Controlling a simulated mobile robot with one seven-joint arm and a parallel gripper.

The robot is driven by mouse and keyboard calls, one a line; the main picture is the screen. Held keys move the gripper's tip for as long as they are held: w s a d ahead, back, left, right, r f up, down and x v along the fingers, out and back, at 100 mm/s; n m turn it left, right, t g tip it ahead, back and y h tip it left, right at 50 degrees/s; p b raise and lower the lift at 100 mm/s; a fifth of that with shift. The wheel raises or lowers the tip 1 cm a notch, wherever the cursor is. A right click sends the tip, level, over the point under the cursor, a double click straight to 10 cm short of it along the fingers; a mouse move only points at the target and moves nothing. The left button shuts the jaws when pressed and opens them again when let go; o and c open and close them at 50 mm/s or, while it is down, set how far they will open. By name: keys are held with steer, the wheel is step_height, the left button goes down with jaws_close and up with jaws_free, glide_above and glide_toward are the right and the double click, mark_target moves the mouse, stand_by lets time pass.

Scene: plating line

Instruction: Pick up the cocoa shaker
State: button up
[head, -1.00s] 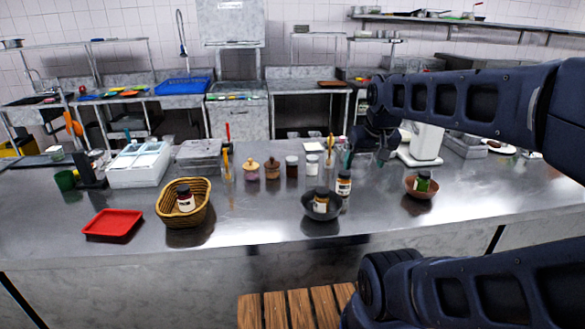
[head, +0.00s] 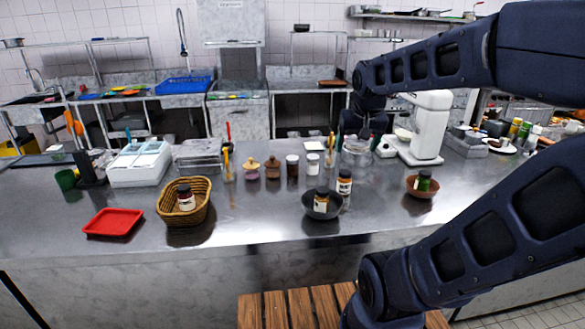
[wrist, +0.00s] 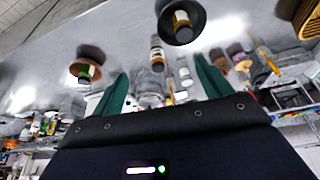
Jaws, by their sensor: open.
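A small dark brown jar with a pale lid (head: 292,166) stands upright mid-counter and looks like the cocoa shaker; its label is too small to read. A white jar (head: 312,165) stands just right of it. My gripper (wrist: 162,88) is open and empty, its two green fingers spread in the wrist view. In the head view my gripper is at the back of the counter, right of these jars and apart from them, with its fingers hard to make out. An orange-brown jar with a black lid (head: 344,182) stands nearer the front.
A black bowl (head: 309,213) holding a jar, a wicker basket (head: 167,214) with a jar and a brown bowl (head: 412,193) stand on the counter. A white mixer (head: 430,125) stands right.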

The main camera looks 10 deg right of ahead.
steer(key=w+a+m, duration=0.2)
steer(key=w, duration=1)
steer(key=m+h, duration=0.2)
steer(key=m, duration=0.1)
glide_above(293, 164)
steer(key=a, duration=0.2)
step_height(293, 164, down, 19)
steer(key=shift+g, duration=0.4)
steer(key=shift+x, duration=5.4)
steer(key=shift+w+d+r, duration=0.1)
steer(key=shift+d, duration=0.05)
steer(key=c, duration=1.1)
steer(key=shift+r, duration=0.1)
